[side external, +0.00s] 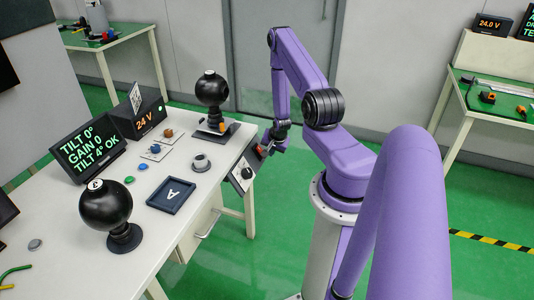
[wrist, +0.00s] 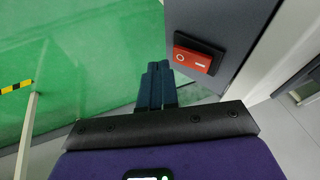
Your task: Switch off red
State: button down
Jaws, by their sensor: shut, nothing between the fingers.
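A red rocker switch (wrist: 192,59) in a black frame is set in the grey face of a box (wrist: 215,25) in the wrist view. Small white marks show on it; I cannot tell which end is pressed in. My gripper (wrist: 158,66) is shut and empty, its dark fingertips just left of the switch and apart from it in the picture. In the side view my gripper (side external: 267,147) is at the table's right edge, beside the switch box (side external: 242,175). The red switch is hard to make out there.
The white table (side external: 190,225) holds two black camera balls on stands (side external: 106,206) (side external: 211,88), a dark display (side external: 87,146), a 24.0 V box (side external: 145,115), a dark tray (side external: 171,195) and small knobs. Green floor is open right of the table.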

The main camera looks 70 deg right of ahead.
jog(key=shift+w+f, duration=0.75)
jog(key=shift+w, duration=0.15)
jog(key=shift+w+f, duration=0.2)
jog(key=shift+f, duration=0.15)
jog(key=shift+r, duration=0.2)
jog(key=shift+r, duration=0.65)
jog(key=shift+s, duration=0.1)
jog(key=s+a+r, duration=0.3)
jog(key=s+r, duration=0.6)
jog(key=shift+s, duration=0.15)
